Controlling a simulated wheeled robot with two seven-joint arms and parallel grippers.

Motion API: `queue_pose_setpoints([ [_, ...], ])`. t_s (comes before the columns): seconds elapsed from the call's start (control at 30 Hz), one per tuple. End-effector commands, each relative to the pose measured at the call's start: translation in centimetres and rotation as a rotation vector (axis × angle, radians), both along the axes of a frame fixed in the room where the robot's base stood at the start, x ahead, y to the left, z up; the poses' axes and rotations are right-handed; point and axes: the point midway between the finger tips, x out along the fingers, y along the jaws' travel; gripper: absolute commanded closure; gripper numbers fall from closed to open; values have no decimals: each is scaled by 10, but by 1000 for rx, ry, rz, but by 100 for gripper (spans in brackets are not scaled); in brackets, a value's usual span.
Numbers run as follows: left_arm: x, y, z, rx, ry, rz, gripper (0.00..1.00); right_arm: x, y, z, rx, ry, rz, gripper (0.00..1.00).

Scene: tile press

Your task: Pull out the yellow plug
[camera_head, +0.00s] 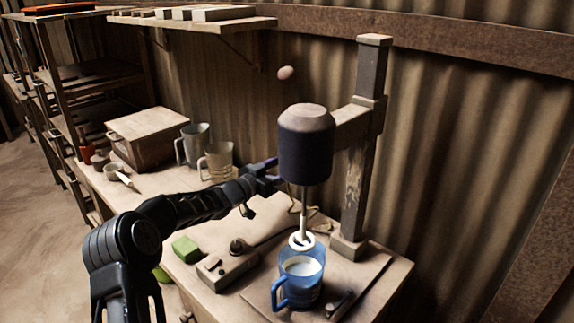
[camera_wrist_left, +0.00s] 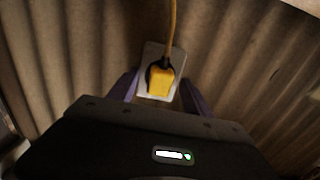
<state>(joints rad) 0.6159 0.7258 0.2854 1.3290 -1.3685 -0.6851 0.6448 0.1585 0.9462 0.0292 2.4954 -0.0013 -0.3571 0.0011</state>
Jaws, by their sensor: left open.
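The yellow plug (camera_wrist_left: 160,78) sits in a pale wall socket plate (camera_wrist_left: 149,92) in the left wrist view, its yellow cord (camera_wrist_left: 171,28) running upward. My left gripper (camera_wrist_left: 158,90) is open, with one purple finger on each side of the plug and plate; I cannot tell how far the fingertips are from the wall. In the head view, my left gripper (camera_head: 270,168) reaches toward the corrugated wall, just left of the mixer's dark motor head (camera_head: 306,150). The plug is hidden there. My right gripper is not in view.
The mixer's post (camera_head: 362,150) stands right of the left gripper. A blue jug (camera_head: 298,290) stands under the mixer. Metal pitchers (camera_head: 217,160), a wooden box (camera_head: 146,138), a green sponge (camera_head: 186,249) and a switch box (camera_head: 228,268) are on the bench. A shelf (camera_head: 190,22) is above.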

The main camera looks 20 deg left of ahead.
Motion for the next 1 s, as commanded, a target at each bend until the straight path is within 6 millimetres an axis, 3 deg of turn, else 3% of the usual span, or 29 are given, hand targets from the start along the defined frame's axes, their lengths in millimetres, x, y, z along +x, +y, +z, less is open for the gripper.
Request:
queue_pose_setpoints([
  [0.3,0,0,0,0,0,0,42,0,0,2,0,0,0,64],
  [1.0,0,0,0,0,0,0,99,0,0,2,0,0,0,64],
])
